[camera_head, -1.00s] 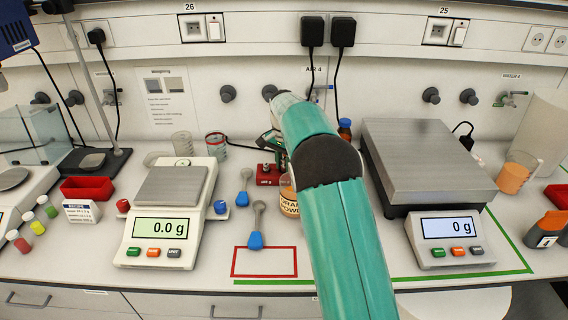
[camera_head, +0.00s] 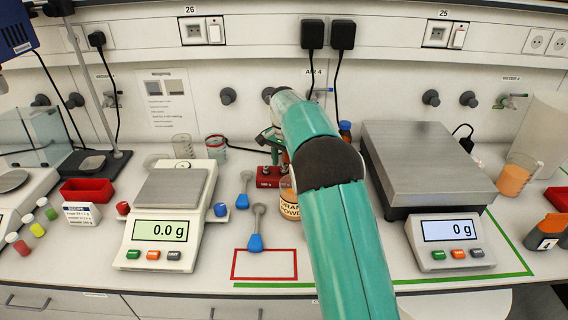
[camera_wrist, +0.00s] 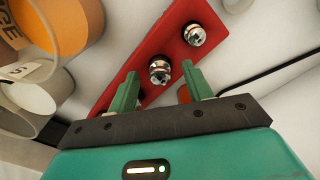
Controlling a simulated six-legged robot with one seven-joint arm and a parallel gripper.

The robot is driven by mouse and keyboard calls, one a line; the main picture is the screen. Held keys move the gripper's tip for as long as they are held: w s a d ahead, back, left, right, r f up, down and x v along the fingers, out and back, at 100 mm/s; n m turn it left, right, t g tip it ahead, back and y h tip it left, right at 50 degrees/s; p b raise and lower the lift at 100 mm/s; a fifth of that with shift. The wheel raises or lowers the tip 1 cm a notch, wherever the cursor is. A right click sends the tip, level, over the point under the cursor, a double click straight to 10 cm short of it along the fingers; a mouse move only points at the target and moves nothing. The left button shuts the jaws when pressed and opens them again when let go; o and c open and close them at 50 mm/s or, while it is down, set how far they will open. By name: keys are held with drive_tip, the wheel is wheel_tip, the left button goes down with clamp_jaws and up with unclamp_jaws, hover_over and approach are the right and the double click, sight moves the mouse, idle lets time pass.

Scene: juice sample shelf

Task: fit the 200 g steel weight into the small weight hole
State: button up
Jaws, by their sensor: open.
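The red weight block (camera_wrist: 205,14) runs diagonally across the wrist view. One steel weight (camera_wrist: 160,72) stands in it between my fingers, and another steel weight (camera_wrist: 194,34) stands further up the block. My gripper (camera_wrist: 158,80) is open, with one green finger on either side of the nearer weight; I cannot tell whether they touch it. The weights' gram markings are not readable, and no empty hole is clearly visible. In the head view the red block (camera_head: 268,183) sits behind the scales' front line, partly hidden by my arm.
An orange-labelled jar (camera_wrist: 70,25) and a clear beaker (camera_wrist: 35,95) are close to the block. A small scale (camera_head: 172,188) reading 0.0 g stands left, and a large scale (camera_head: 420,160) reading 0 g stands right. Blue-handled spoons (camera_head: 255,240) lie in front.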

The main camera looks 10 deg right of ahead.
sight(284, 164)
wheel_tip(284, 164, up, 12)
drive_tip(key=r, duration=0.1)
drive_tip(key=s+d+r+n+t, duration=0.1)
drive_tip(key=s+r+n, duration=0.1)
drive_tip(key=s+r, duration=0.6)
drive_tip(key=s+n+t, duration=0.3)
drive_tip(key=s+n, duration=0.2)
drive_tip(key=s, duration=1.8)
drive_tip(key=s+f+n+t, duration=0.1)
drive_tip(key=s+f+n, duration=0.1)
drive_tip(key=s+f, duration=0.6)
drive_tip(key=s, duration=0.3)
drive_tip(key=shift+a+f+t, duration=0.2)
drive_tip(key=shift+a+t, duration=0.1)
drive_tip(key=shift+a, duration=0.1)
drive_tip(key=shift+s, duration=0.2)
